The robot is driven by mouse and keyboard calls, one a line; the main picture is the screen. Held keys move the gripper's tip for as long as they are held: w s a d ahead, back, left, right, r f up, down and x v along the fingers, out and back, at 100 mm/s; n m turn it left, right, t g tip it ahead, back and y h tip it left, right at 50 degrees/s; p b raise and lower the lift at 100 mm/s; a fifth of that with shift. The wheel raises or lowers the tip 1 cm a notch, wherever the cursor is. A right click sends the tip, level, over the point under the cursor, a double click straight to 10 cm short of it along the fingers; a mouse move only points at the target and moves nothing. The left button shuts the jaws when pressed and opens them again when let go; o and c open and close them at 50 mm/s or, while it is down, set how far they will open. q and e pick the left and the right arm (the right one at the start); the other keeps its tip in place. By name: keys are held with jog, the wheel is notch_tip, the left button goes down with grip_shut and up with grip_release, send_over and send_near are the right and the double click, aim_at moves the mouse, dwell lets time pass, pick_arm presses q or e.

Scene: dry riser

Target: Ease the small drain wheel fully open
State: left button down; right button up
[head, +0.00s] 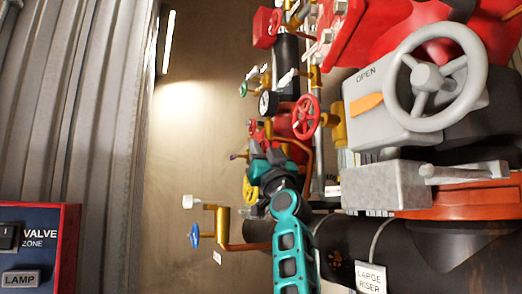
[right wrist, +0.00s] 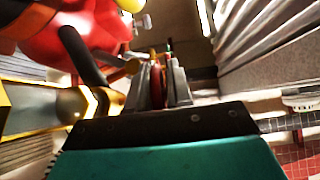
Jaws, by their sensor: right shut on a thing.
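My right gripper (head: 260,138) reaches up and away in the head view, at the end of my teal arm. In the right wrist view its two grey fingers (right wrist: 160,88) are closed on a thin red wheel (right wrist: 157,86), seen edge-on. In the head view only a small red part of this wheel (head: 252,126) shows past the fingers; the rest is hidden. I take it for the small drain wheel; no label on it is readable. How far it is turned cannot be told. My left gripper is not in view.
A larger red handwheel (head: 305,117) and a gauge (head: 267,103) are close to my right gripper. A yellow wheel (head: 251,188) lies beside my wrist, and a blue wheel (head: 194,236) sits lower left. A big grey handwheel (head: 435,77) is at right.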

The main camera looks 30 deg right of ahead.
jog(key=shift+r+g+p, duration=0.3)
jog(key=shift+g+p, duration=0.5)
jog(key=shift+p, duration=1.2)
grip_shut()
jog(key=shift+f+g, duration=0.15)
jog(key=shift+g, duration=0.25)
jog(key=shift+w+f+g, duration=0.1)
jog(key=shift+f+g, duration=0.15)
jog(key=shift+g, duration=0.45)
jog(key=shift+f+g, duration=0.25)
jog(key=shift+g, duration=0.45)
jog(key=o, duration=0.7)
grip_release()
jog(key=shift+o, duration=0.2)
